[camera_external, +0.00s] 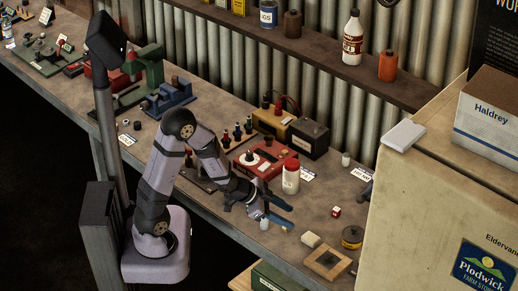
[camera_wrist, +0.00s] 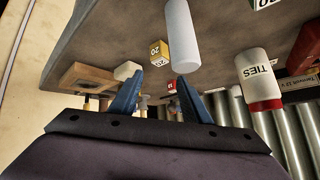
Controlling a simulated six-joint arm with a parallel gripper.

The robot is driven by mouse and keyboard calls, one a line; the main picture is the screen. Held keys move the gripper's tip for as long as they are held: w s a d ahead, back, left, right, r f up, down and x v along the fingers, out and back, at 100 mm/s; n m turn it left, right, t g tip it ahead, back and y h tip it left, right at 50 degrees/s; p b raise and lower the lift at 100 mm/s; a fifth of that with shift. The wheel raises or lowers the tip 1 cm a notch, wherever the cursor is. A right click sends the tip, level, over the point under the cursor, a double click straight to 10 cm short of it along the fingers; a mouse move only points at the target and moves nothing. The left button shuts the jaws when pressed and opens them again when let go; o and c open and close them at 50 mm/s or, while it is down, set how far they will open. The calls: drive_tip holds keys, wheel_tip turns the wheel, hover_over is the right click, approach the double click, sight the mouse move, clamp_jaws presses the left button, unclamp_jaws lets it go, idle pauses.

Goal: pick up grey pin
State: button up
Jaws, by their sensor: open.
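My gripper (camera_external: 286,214) is over the front part of the workbench, its two blue fingers apart with nothing held. It also shows in the wrist view (camera_wrist: 159,88). A plain pale grey cylinder, which looks like the grey pin (camera_wrist: 181,38), stands large just beyond the right fingertip there, outside the gap between the fingers. In the external view a small pale pin (camera_external: 264,225) shows beside the near finger, close to the bench's front edge. Whether the finger touches it, I cannot tell.
A yellow cube (camera_wrist: 159,53) marked 20 is near the pin. A white TIES jar with a red lid (camera_external: 291,178) stands behind my gripper.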

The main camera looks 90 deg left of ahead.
drive_tip(key=shift+a+t, duration=0.6)
drive_tip(key=shift+a, duration=0.1)
drive_tip(key=shift+a+r+m+t+h, duration=0.2)
drive_tip(key=shift+a+m+t+h, duration=0.1)
drive_tip(key=shift+t+h, duration=0.2)
drive_tip(key=r+t, duration=0.1)
drive_tip(key=s+r+t+h, duration=0.1)
drive_tip(key=shift+s+a+t+h+p, duration=0.15)
drive_tip(key=shift+s+t+h+p, duration=0.05)
drive_tip(key=shift+t+h+p, duration=0.1)
drive_tip(key=s+f+t+b, duration=0.1)
drive_tip(key=s, duration=0.1)
drive_tip(key=s+f+t+b, duration=0.1)
drive_tip(key=s, duration=0.2)
drive_tip(key=s+f+t+h+b, duration=0.1)
drive_tip(key=s, duration=0.1)
drive_tip(key=shift+s+b, duration=0.25)
drive_tip(key=shift+b, duration=0.1)
drive_tip(key=shift+s+t, duration=0.55)
drive_tip(key=shift+t, duration=0.05)
drive_tip(key=shift+w+d+r+p, duration=0.15)
drive_tip(key=shift+w+p, duration=0.25)
drive_tip(key=shift+w, duration=0.45)
drive_tip(key=shift+w+d+f+p, duration=0.15)
drive_tip(key=shift+w+p, duration=0.2)
drive_tip(key=shift+w, duration=0.5)
drive_tip(key=shift+w+d+f+p, duration=0.15)
drive_tip(key=shift+w+p, duration=0.75)
drive_tip(key=shift+w, duration=1.1)
clamp_jaws()
